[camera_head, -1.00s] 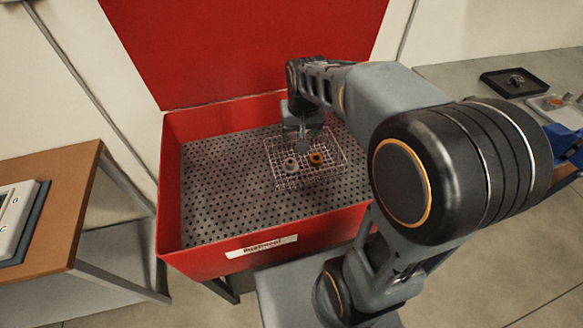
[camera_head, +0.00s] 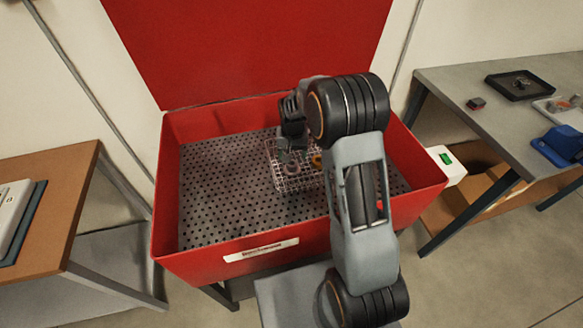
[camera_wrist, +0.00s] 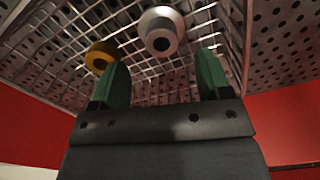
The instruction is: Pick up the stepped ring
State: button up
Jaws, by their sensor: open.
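A silver-grey stepped ring (camera_wrist: 162,31) with a centre hole lies in a wire basket. It also shows in the head view (camera_head: 292,169), partly hidden by my gripper. A brass-coloured ring (camera_wrist: 101,56) lies to its left in the wrist view; in the head view that brass ring (camera_head: 316,160) is partly behind my arm. My gripper (camera_wrist: 164,75) has two green fingers, apart and empty. The silver ring appears ahead of the gap between the fingertips in the wrist view, and the left finger appears close to the brass ring. I cannot tell whether they touch.
The wire basket (camera_head: 284,186) stands on the perforated floor (camera_head: 220,190) of a red bin (camera_head: 205,263) with raised walls and a raised red lid (camera_head: 250,50). A wooden table (camera_head: 40,215) stands left, a grey bench (camera_head: 480,100) right. The bin floor left of the basket is clear.

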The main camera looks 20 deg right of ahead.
aim_at(292, 163)
jog(key=shift+a+f+p, duration=0.1)
jog(key=shift+f+p, duration=0.2)
jog(key=shift+f, duration=2.8)
jog(key=c, duration=1.2)
